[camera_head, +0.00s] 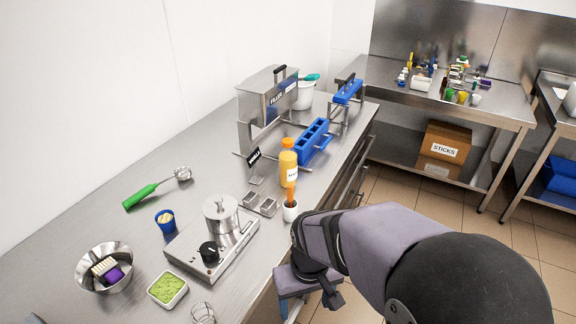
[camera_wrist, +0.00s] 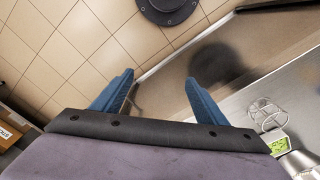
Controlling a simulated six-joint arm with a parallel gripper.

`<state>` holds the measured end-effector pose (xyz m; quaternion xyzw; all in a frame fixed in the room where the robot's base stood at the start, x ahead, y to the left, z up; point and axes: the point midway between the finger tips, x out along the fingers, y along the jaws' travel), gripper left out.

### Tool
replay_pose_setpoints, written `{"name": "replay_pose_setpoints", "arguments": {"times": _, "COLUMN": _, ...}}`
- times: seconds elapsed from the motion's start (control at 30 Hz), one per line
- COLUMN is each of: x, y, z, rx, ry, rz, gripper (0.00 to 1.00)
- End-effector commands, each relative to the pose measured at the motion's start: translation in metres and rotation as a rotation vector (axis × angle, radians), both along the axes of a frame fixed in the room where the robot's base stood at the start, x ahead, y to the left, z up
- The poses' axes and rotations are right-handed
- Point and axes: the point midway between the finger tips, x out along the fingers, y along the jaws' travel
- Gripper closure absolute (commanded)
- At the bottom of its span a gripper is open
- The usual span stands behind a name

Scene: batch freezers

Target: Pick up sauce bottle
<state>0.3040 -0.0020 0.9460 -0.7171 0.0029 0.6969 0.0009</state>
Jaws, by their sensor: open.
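The sauce bottle (camera_head: 288,168) is yellow-orange with an orange cap and a white label. It stands upright on the steel counter, behind a white cup (camera_head: 290,212) holding an orange-handled tool that overlaps its lower part. My gripper (camera_wrist: 158,76) is open and empty, its two blue fingers spread, pointing down past the counter's front edge toward the floor. In the head view my gripper (camera_head: 287,302) is low at the counter edge, nearer the camera than the bottle and well apart from it. The bottle is not in the wrist view.
A hotplate (camera_head: 212,245) with a steel pot stands left of the cup. A green-filled tub (camera_head: 167,289), a wire whisk (camera_head: 203,313) and a steel bowl (camera_head: 104,268) are nearer. Blue molds (camera_head: 312,141) and a steel tank (camera_head: 268,93) stand behind the bottle.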

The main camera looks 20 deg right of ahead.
Motion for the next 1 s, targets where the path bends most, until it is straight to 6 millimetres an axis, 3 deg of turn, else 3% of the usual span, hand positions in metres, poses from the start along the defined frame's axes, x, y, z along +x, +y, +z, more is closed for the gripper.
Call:
{"name": "replay_pose_setpoints", "arguments": {"times": 0.27, "x": 0.119, "y": -0.014, "z": 0.053, "rx": -0.01, "ry": -0.132, "rz": -0.045, "gripper": 0.33}}
{"name": "replay_pose_setpoints", "arguments": {"times": 0.5, "x": 0.238, "y": -0.036, "z": 0.103, "rx": -0.025, "ry": -0.28, "rz": -0.096, "gripper": 0.33}}
{"name": "replay_pose_setpoints", "arguments": {"times": 0.7, "x": 0.322, "y": -0.057, "z": 0.141, "rx": -0.036, "ry": -0.399, "rz": -0.138, "gripper": 0.33}}
{"name": "replay_pose_setpoints", "arguments": {"times": 0.8, "x": 0.354, "y": -0.068, "z": 0.156, "rx": -0.042, "ry": -0.451, "rz": -0.156, "gripper": 0.33}}
{"name": "replay_pose_setpoints", "arguments": {"times": 1.0, "x": 0.391, "y": -0.081, "z": 0.175, "rx": -0.05, "ry": -0.519, "rz": -0.179, "gripper": 0.33}}
